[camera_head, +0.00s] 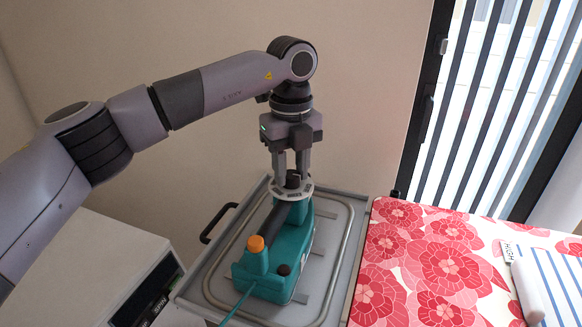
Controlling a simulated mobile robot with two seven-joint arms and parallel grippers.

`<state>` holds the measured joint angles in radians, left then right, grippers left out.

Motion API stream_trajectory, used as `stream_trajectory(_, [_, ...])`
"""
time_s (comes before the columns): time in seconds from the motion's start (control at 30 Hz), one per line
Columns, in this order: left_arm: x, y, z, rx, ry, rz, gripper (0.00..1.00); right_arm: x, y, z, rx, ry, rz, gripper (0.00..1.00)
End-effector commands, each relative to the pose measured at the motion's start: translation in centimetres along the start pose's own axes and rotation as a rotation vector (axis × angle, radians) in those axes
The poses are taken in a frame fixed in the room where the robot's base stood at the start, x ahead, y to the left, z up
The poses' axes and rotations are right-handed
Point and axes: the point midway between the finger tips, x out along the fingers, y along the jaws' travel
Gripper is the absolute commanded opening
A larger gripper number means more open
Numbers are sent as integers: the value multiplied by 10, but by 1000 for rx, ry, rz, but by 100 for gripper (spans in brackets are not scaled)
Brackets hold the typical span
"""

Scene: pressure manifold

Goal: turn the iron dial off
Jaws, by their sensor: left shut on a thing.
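A teal iron (288,248) stands on a grey metal trolley top (338,225). It has a black handle, an orange button (256,243) and a small dark knob (284,270) at its near end. At its far end is the black dial (293,181) with a pale marked ring (294,191) around its base. My left gripper (292,176) comes straight down from above, its fingers shut on the dial. The fingers hide part of the dial, and I cannot read its setting. My right gripper is not in view.
A teal cord (236,308) runs off the iron's near end. A red floral ironing surface (430,265) adjoins on the right, with striped cloth (550,285) on it. A white cabinet (95,265) stands at left. A black side handle (216,222) projects from the trolley.

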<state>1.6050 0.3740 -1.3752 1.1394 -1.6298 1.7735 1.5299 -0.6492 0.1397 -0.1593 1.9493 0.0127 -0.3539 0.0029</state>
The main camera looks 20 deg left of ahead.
Motion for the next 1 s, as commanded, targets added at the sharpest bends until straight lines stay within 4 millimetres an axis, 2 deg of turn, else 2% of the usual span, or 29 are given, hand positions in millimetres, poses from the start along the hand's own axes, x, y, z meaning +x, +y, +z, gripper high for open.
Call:
stream_trajectory(0.03, [-2, -1, 0, 0, -1, -5, 42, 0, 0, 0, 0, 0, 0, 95])
stream_trajectory(0.1, [-2, -1, 0, 0, -1, -4, 61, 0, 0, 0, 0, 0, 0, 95])
stream_trajectory(0.47, [-6, -1, 0, 1, -1, -3, 61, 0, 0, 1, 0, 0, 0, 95])
stream_trajectory(0.8, [-58, -1, 0, 1, -1, -4, 61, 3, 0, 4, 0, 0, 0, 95])
stream_trajectory(1.0, [-72, 0, 0, 0, 0, -3, 61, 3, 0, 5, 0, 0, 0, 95])
